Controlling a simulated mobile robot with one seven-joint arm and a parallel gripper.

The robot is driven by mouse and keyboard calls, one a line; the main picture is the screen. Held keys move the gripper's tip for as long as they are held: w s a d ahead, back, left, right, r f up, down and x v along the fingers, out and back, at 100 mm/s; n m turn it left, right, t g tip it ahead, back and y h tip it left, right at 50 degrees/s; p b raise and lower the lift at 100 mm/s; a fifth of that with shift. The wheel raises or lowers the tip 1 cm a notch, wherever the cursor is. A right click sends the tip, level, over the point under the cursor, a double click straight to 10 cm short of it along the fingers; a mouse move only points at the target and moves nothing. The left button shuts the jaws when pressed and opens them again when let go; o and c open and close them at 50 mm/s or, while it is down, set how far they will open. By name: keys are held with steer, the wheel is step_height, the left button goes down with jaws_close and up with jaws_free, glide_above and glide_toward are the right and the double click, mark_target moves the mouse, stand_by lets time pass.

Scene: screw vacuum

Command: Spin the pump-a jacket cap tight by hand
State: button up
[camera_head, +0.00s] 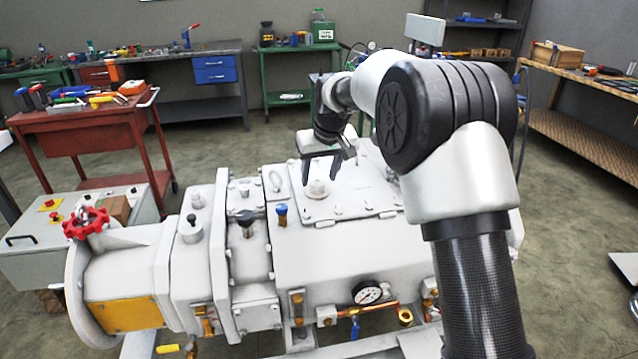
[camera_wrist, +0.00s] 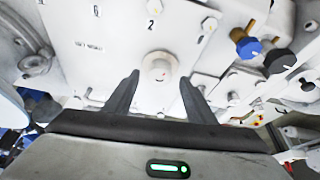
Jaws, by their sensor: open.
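A round off-white cap (camera_head: 317,189) sits on a flat plate on top of the grey-white pump (camera_head: 336,237). In the wrist view the cap (camera_wrist: 159,66) shows between and just beyond my fingertips. My gripper (camera_head: 321,172) is open and empty, pointing down above the cap from behind it. In the wrist view my gripper's two dark fingers (camera_wrist: 160,80) stand wide apart, one on each side of the cap. A gap shows between each finger and the cap. I cannot tell the height of the fingertips over the plate.
A blue-topped fitting (camera_head: 281,214) and a black knob (camera_head: 245,217) stand left of the plate. A lifting eye (camera_head: 275,181) is near its left edge. A red handwheel (camera_head: 86,222) is at the far left, and a gauge (camera_head: 367,293) is on the front.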

steer(key=shift+x, duration=1.3)
steer(key=c, duration=1.1)
steer(key=shift+o, duration=0.2)
